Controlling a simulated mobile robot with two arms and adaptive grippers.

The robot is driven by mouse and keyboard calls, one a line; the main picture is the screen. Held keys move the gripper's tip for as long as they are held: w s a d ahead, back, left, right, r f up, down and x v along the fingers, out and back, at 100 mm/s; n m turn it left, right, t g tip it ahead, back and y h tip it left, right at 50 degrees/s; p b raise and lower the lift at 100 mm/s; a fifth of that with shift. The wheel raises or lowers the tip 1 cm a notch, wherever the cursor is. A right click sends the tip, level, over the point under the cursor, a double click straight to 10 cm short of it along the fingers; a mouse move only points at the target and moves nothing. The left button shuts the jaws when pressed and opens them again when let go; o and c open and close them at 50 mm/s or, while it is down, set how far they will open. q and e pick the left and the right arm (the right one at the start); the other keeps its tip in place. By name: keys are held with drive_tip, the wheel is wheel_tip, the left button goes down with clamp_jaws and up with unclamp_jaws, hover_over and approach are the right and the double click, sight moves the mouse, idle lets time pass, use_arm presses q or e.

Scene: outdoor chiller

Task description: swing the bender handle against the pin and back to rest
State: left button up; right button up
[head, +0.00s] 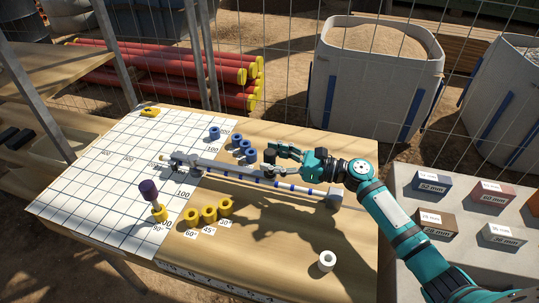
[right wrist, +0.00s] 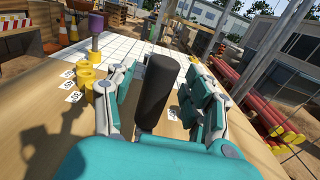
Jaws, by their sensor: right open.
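The bender's long grey bar (head: 225,170) lies across the workbench, from the edge of the gridded mat to a grey block (head: 335,197) at right. A thin rod with blue bands runs beside it. My right gripper (head: 270,161) is open over the bar's middle. In the right wrist view a black upright handle grip (right wrist: 158,95) stands between the open fingers (right wrist: 160,100); I cannot tell whether they touch it. A purple-topped pin (head: 148,190) stands at the yellow collar marked 90°; it also shows in the right wrist view (right wrist: 96,25). My left gripper is out of view.
Several yellow collars (head: 209,214) with angle labels stand in front of the bar. Several blue collars (head: 246,150) stand behind it. A white ring (head: 327,260) lies near the front right. Labelled blocks (head: 433,183) sit on a grey stand at right. The bench's front middle is clear.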

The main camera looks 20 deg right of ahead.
drive_tip(key=shift+w+a, duration=0.3)
drive_tip(key=shift+a, duration=0.15)
clamp_jaws()
drive_tip(key=shift+w+a, duration=0.1)
idle(0.4)
